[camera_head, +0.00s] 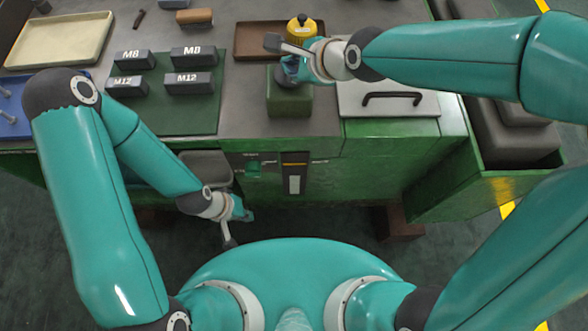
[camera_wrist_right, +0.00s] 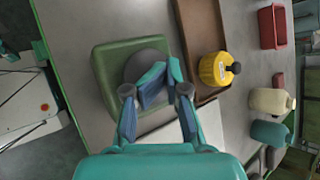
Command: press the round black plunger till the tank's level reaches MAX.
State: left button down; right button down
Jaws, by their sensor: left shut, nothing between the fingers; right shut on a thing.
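The round black plunger (camera_wrist_right: 139,62) is a dark disc on top of a green block (camera_wrist_right: 103,75); the block stands near the bench's front edge in the head view (camera_head: 290,103). My right gripper (camera_wrist_right: 163,82) is at the plunger, its fingertips together over the disc's edge; it also shows in the head view (camera_head: 290,68). It is shut on the plunger, whose contact is partly hidden. The tank's gauge (camera_head: 294,174) is a dark upright strip on the green front, with a pale column below a yellow line; its markings are unreadable. My left gripper (camera_head: 247,215) is shut, empty, before the bench.
A yellow bottle (camera_head: 301,30) stands in a brown tray (camera_head: 248,42) behind the block. A grey lid with a black handle (camera_head: 392,97) lies right of it. Labelled dark blocks (camera_head: 188,83) sit on a green mat (camera_head: 200,115) to the left.

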jog(key=shift+s+d+r+p, duration=0.1)
jog(key=shift+r+p, duration=2.2)
jog(key=shift+p, duration=0.2)
